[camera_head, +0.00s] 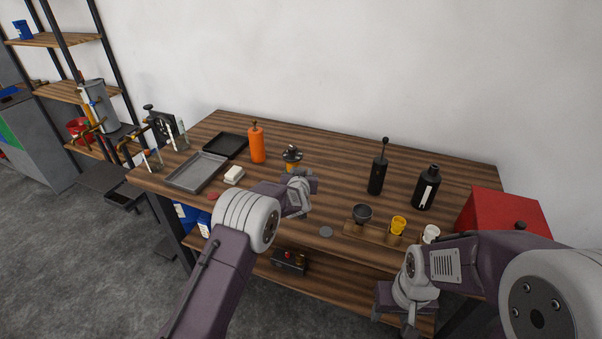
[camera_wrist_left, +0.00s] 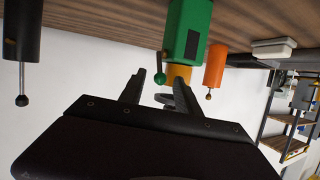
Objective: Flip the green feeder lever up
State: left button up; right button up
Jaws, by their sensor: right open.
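The green feeder (camera_wrist_left: 188,35) stands upside down in the left wrist view, as that picture is inverted, with a yellow-orange collar (camera_wrist_left: 178,73). A short lever with a ball tip (camera_wrist_left: 159,78) shows at its side, close to one finger; whether they touch I cannot tell. My left gripper (camera_wrist_left: 160,92) has its fingers apart, just in front of the feeder. My right gripper (camera_head: 408,318) is open and empty, low at the table's front right.
An orange bottle-like unit (camera_head: 257,145) stands left of the feeder, and black ones (camera_head: 378,175) (camera_head: 426,190) stand right. Trays (camera_head: 197,172), a white block (camera_head: 234,175), a bowl (camera_head: 363,213), cups (camera_head: 398,225) and a red box (camera_head: 500,212) are also there. The table's back middle is clear.

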pick_arm(q)
jog(key=b+v, duration=0.1)
jog(key=v, duration=0.8)
jog(key=shift+b, duration=0.4)
jog(key=shift+o, duration=0.2)
